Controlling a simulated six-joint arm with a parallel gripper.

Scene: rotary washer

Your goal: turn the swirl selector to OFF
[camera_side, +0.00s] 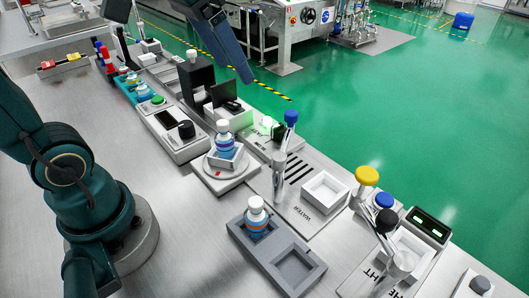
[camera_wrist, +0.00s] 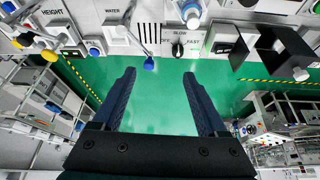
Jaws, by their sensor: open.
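The swirl selector (camera_wrist: 180,46) is a small black knob in the wrist view, with OFF, SLOW and FAST marked around it. Its pointer seems to face SLOW, but it is small. In the side view the selector (camera_side: 278,131) is a dark shape beside a green light, partly hidden. My gripper (camera_wrist: 159,73) is open and empty, its two dark blue fingers wide apart and pointing toward the panel. In the side view my gripper (camera_side: 245,75) hangs above and behind the panel row, apart from the knob.
A blue-topped lever (camera_side: 290,118) stands close to the selector; its top shows in the wrist view (camera_wrist: 148,63). A white-capped bottle (camera_side: 224,135) sits on a turntable in front. A black tower (camera_side: 196,82) stands to the left.

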